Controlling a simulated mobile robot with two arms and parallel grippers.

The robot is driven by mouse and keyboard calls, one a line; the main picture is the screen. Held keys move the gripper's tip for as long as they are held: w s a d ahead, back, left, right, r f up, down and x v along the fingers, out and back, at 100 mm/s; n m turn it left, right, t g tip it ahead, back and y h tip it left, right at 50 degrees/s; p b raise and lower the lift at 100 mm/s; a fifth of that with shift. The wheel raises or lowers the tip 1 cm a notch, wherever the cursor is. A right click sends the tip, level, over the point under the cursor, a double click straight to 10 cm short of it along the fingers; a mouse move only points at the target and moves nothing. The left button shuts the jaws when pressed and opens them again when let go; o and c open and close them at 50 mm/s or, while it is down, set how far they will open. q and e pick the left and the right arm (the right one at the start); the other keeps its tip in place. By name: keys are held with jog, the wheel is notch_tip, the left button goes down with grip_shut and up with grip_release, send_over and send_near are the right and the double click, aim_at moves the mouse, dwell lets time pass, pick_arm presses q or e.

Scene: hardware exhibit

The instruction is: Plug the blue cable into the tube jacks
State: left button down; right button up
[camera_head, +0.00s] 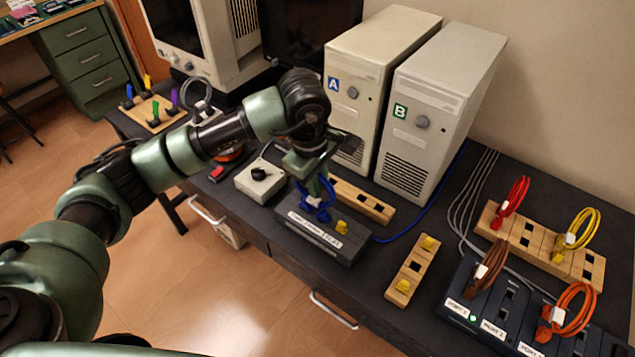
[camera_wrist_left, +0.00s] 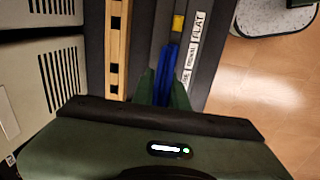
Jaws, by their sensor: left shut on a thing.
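My left gripper (camera_head: 314,186) points down over the dark labelled box (camera_head: 345,246) at the middle of the desk. It is shut on the blue cable (camera_head: 318,212), whose loops show just above the box. In the left wrist view the blue cable (camera_wrist_left: 169,65) lies between the fingertips (camera_wrist_left: 166,88), and the box's label (camera_wrist_left: 189,62) reads in part "FLAT". A yellow plug (camera_head: 341,227) is on the box beside the cable. Whether the blue plug touches or sits in a jack is hidden by the gripper and loops. My right gripper is not in view.
Wooden socket blocks stand behind the box (camera_head: 369,203) and to its right (camera_head: 412,268). Computer towers A (camera_head: 353,60) and B (camera_head: 430,110) stand behind. A port box (camera_head: 480,310) with brown and orange cables is at the right. A knob box (camera_head: 262,182) is left.

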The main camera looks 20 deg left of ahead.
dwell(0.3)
pick_arm(q)
jog(key=c, duration=1.3)
grip_release()
jog(key=o, duration=0.6)
jog(key=shift+s+a+r+p, duration=0.15)
jog(key=shift+r+p, duration=0.4)
jog(key=shift+r, duration=0.7)
jog(key=shift+s+r+p, duration=0.2)
jog(key=shift+r+p, duration=0.4)
jog(key=shift+r, duration=0.65)
jog(key=shift+s+a+r+p, duration=0.15)
jog(key=shift+r+p, duration=0.4)
jog(key=shift+r, duration=0.7)
jog(key=shift+d, duration=0.1)
jog(key=shift+s+f, duration=0.1)
